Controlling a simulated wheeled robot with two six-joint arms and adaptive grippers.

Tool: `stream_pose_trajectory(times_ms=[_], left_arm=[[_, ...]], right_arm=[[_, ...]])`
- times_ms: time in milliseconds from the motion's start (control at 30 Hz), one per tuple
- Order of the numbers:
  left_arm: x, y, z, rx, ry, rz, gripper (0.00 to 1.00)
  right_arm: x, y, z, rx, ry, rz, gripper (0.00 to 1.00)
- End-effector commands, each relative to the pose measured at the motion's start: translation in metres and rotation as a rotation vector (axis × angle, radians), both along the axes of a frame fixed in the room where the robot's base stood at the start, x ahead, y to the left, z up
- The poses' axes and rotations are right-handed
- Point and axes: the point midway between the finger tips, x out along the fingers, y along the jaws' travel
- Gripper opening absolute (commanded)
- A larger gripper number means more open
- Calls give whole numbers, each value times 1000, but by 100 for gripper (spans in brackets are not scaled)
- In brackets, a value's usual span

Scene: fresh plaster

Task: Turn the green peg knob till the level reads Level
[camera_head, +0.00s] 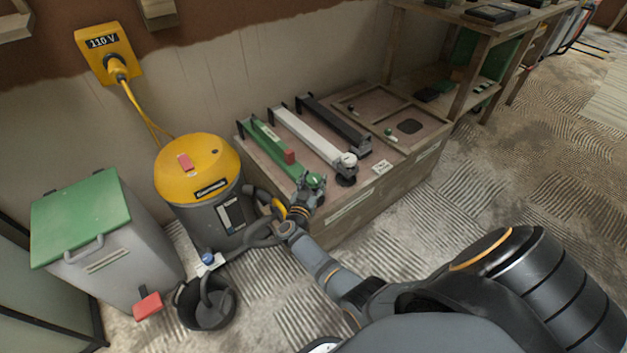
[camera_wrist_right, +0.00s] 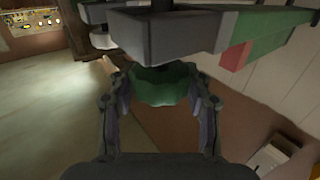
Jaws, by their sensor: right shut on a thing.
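The green peg knob (camera_head: 315,180) is at the near end of the green bar (camera_head: 268,140) on the wooden crate's top (camera_head: 395,160). My right gripper (camera_head: 308,188) is at that near end, its fingers around the knob. In the right wrist view the scalloped green knob (camera_wrist_right: 160,88) sits between the two fingers of my right gripper (camera_wrist_right: 160,95), under a grey block at the bar's end. A red block (camera_head: 290,156) is on the green bar. No level reading is legible. My left gripper is not in view.
A white bar (camera_head: 308,130) and a black bar (camera_head: 335,122) lie beside the green one. A yellow-topped vacuum (camera_head: 225,205) with a hose stands close left of the crate. A green-lidded bin (camera_head: 80,215) and black bucket (camera_head: 207,310) are further left.

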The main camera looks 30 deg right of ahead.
Motion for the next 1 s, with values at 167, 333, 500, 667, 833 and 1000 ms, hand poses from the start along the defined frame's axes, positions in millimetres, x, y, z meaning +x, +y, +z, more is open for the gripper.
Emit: stream_pose_trajectory(times_ms=[167, 333, 500, 667, 833, 1000], left_arm=[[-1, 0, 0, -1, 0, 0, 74], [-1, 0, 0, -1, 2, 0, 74], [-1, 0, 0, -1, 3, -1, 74], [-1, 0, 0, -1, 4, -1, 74], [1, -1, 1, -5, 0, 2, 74], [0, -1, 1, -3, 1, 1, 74]], right_arm=[[0, 0, -1, 2, 1, 0, 18], [0, 0, -1, 2, 1, 1, 58], [0, 0, 0, 2, 1, 1, 74], [0, 0, 0, 1, 1, 1, 74], [0, 0, 5, 1, -1, 0, 74], [0, 0, 32, 2, -4, 0, 74]])
